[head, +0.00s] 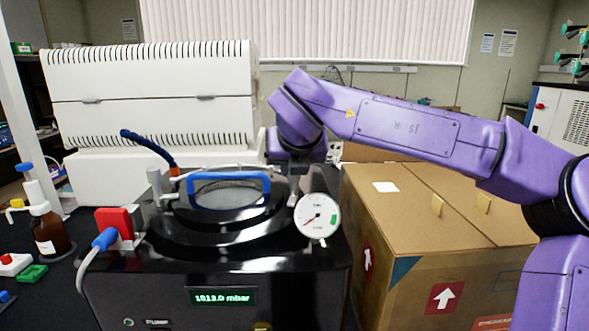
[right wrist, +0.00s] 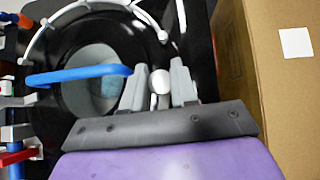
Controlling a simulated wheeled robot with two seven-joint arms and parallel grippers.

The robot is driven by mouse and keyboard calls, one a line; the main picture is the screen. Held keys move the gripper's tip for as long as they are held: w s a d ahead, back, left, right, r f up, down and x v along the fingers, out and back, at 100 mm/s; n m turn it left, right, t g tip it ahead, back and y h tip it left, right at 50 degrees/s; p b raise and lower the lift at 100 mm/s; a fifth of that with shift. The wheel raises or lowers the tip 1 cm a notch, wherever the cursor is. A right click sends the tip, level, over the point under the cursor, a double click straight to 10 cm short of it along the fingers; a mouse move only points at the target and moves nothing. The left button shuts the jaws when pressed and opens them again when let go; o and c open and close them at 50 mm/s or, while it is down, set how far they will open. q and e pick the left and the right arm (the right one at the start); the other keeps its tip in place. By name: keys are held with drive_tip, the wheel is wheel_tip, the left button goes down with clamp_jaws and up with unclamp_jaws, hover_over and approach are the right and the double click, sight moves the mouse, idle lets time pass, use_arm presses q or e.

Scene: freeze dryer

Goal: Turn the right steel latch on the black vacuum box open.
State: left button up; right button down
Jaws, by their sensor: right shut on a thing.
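The black vacuum box (head: 150,295) stands in the middle of the head view, with a round lid and a blue handle (head: 228,180). The right steel latch (right wrist: 160,81) shows in the right wrist view as a round, pale metal head. My right gripper (right wrist: 161,84) has one finger on each side of it and is shut on it. In the head view my right gripper (head: 301,183) reaches down at the box's right rear, behind the gauge, and mostly hides the latch. The left steel latch (head: 154,184) stands upright at the lid's left side. My left gripper is not in view.
A round pressure gauge (head: 317,216) sits just in front of my right gripper. A large cardboard box (head: 445,250) stands close on the right, under my arm. A red connector (head: 114,224) and a brown bottle (head: 50,235) are on the left. A white machine (head: 150,100) stands behind.

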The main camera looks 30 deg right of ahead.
idle(0.5)
drive_tip(key=c, duration=1)
unclamp_jaws()
drive_tip(key=shift+w, duration=0.1)
drive_tip(key=shift+o, duration=0.6)
drive_tip(key=shift+w+d+f, duration=0.15)
drive_tip(key=shift+w, duration=0.05)
drive_tip(key=v, duration=1)
drive_tip(key=shift+s+b, duration=0.3)
